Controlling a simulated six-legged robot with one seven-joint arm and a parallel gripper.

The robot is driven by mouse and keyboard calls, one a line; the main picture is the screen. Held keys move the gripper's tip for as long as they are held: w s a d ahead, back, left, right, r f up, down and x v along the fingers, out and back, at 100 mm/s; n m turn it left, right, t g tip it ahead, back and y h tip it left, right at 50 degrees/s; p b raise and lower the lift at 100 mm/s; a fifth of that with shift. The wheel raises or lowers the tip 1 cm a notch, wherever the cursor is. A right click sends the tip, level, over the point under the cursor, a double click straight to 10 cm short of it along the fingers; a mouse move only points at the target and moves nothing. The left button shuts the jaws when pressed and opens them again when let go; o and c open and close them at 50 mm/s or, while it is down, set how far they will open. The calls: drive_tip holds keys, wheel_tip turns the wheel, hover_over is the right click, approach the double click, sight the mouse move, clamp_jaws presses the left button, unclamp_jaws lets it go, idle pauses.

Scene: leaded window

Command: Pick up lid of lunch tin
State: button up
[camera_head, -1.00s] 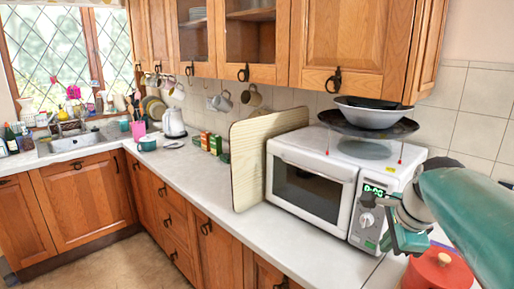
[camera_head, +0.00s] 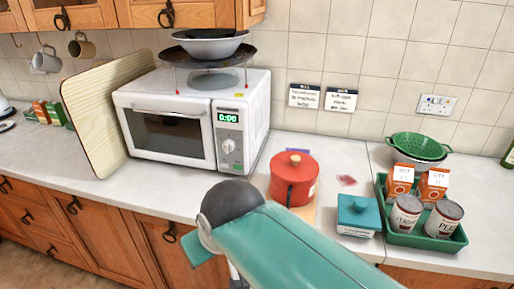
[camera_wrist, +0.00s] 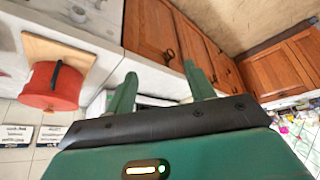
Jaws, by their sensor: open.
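The fingers point towards the wooden cupboard fronts. In the head view my arm covers the front of the counter and hides the fingers. I cannot make out the tin in the wrist view.
The red pot (camera_head: 293,182) stands between the white microwave (camera_head: 170,130) and the tin. A green tray (camera_head: 400,238) with cans and cartons is close on the tin's right. A green colander (camera_head: 415,146) stands behind the tray. A striped board (camera_head: 95,120) leans left of the microwave.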

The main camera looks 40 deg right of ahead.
drive_tip(key=w+d+r+n+g+h, duration=0.1)
drive_tip(key=w+d+r+n+g, duration=0.15)
drive_tip(key=w+d+r, duration=0.4)
wheel_tip(320, 180, up, 3)
drive_tip(key=n+g+y, duration=0.1)
drive_tip(key=n+g, duration=0.2)
drive_tip(key=n, duration=0.5)
hover_over(297, 157)
wheel_tip(297, 157, down, 13)
drive_tip(key=shift+r, duration=0.2)
drive_tip(key=c, duration=1.2)
drive_tip(key=shift+o, duration=0.2)
